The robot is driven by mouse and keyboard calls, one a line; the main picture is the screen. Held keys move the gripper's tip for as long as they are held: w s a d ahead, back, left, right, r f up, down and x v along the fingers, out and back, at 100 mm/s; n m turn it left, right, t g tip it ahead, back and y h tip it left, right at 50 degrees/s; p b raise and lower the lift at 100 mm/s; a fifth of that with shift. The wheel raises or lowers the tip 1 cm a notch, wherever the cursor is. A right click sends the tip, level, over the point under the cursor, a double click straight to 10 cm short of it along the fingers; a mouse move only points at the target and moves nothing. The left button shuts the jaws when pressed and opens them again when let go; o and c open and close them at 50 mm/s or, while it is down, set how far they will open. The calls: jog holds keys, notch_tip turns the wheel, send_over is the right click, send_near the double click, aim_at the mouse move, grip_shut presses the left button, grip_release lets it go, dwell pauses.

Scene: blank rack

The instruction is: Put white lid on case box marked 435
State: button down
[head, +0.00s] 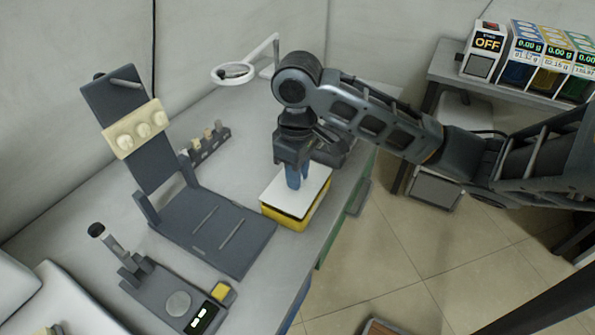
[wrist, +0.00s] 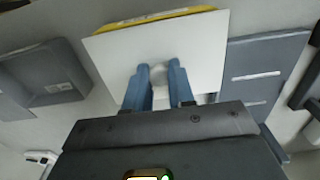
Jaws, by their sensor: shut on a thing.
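A white lid (head: 283,199) lies over a yellow case box (head: 314,211) on the workbench. In the wrist view the white lid (wrist: 205,50) covers most of the box, and a strip of the yellow box (wrist: 150,16) shows along its far edge. My gripper (head: 294,186) points down at the lid. Its blue fingers (wrist: 160,72) are shut on a small pale knob (wrist: 160,75) at the lid's middle. The number on the box cannot be read. I cannot tell whether the lid is fully seated.
A dark stand (head: 205,232) with an upright back and cream knobs is left of the box. A small device with a display (head: 202,318) is at the front left. A ring lamp (head: 233,73) stands behind. A side bench holds several coloured boxes (head: 520,72). The bench edge is close right of the box.

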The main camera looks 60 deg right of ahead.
jog(key=shift+f+b, duration=0.65)
jog(key=shift+f, duration=0.15)
dwell(0.6)
jog(key=c, duration=0.9)
grip_release()
notch_tip(320, 180, up, 8)
jog(key=shift+f+p, duration=0.1)
jog(key=shift+p, duration=0.7)
jog(key=shift+d, duration=0.15)
